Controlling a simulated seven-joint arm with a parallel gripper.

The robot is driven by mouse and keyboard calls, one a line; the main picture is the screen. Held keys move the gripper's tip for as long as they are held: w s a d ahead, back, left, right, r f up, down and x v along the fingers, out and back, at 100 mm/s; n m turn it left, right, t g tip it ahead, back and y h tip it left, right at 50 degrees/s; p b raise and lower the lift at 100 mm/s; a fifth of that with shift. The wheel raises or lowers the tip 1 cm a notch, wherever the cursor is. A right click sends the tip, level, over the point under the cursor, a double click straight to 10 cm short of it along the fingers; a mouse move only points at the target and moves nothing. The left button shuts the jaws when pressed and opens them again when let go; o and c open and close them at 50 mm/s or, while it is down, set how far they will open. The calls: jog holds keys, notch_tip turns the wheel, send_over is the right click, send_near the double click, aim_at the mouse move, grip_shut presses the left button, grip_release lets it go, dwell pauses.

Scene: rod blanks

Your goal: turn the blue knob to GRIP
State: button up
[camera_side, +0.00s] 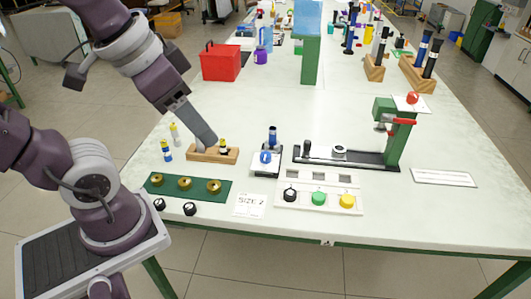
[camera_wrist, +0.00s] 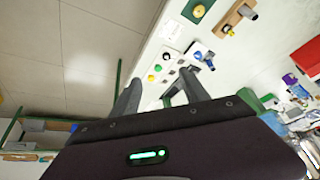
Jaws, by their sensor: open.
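The blue knob (camera_side: 265,157) is a round dial on a small white and dark plate (camera_side: 259,173) near the middle front of the table. A dark cylinder with a blue band (camera_side: 272,138) stands just behind it. The knob also shows small in the wrist view (camera_wrist: 197,55); the GRIP mark and its pointer are too small to read. My gripper (camera_side: 212,143) is left of the knob and apart from it, over the wooden block in the side view. In the wrist view my two fingers are spread with nothing between them.
A wooden block (camera_side: 200,155) with a yellow-topped peg is left of the knob. A white panel (camera_side: 318,210) with black, green and yellow knobs lies in front right. A black rail fixture (camera_side: 365,163) with a green post stands right. A green plate (camera_side: 160,190) holds brass rings.

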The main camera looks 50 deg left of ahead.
jog(key=w+a+f+m+g, duration=0.1)
jog(key=w+a+m+g, duration=0.15)
jog(key=w, duration=0.75)
jog(key=m+g, duration=0.3)
jog(key=m, duration=0.2)
send_over(265, 154)
jog(key=shift+t, duration=0.25)
jog(key=f, duration=1.9)
jog(key=shift+s+d+f, duration=0.15)
jog(key=shift+d, duration=0.1)
jog(key=shift+m, duration=0.35)
jog(key=f, duration=0.7)
jog(key=shift+a+f, duration=0.2)
jog(key=shift+a, duration=0.05)
jog(key=shift+f, duration=0.55)
grip_shut()
